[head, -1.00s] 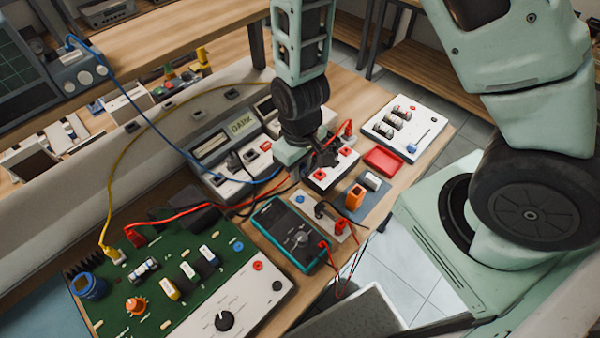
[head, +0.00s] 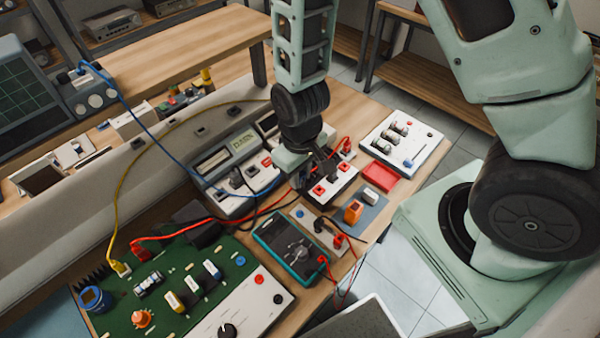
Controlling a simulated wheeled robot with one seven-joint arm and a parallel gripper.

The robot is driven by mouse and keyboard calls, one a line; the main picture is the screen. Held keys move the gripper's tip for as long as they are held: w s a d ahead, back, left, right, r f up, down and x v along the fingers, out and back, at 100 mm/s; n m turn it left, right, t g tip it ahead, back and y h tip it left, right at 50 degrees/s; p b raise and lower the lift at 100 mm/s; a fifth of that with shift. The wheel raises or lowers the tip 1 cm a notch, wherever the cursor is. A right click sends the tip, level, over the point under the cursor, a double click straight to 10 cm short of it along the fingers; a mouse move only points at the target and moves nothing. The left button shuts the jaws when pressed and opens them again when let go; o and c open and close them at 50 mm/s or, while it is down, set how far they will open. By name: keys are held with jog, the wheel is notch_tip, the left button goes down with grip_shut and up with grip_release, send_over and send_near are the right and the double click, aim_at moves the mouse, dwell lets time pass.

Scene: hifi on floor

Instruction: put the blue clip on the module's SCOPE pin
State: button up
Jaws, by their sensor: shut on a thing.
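My gripper (head: 318,174) hangs over the back middle of the bench, its dark fingers small and partly hidden. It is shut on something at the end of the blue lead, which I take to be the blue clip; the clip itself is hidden. The blue lead (head: 150,128) runs from the oscilloscope (head: 33,90) across the grey ledge to the gripper. A green circuit board (head: 205,262) with a white panel, at the front left, looks like the module. It carries a yellow clip (head: 121,268) and a red clip (head: 140,250). No SCOPE label is readable.
A white block with red terminals (head: 335,186) is close by the gripper. A teal multimeter (head: 290,248), a red tray (head: 383,177) and a white component board (head: 405,142) stand to the front and right. Red and black leads cross the middle. The grey ledge (head: 90,215) runs behind the board.

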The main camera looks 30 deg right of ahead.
jog(key=shift+r+p, duration=1.4)
jog(key=shift+r, duration=0.35)
jog(key=shift+a+f, duration=0.1)
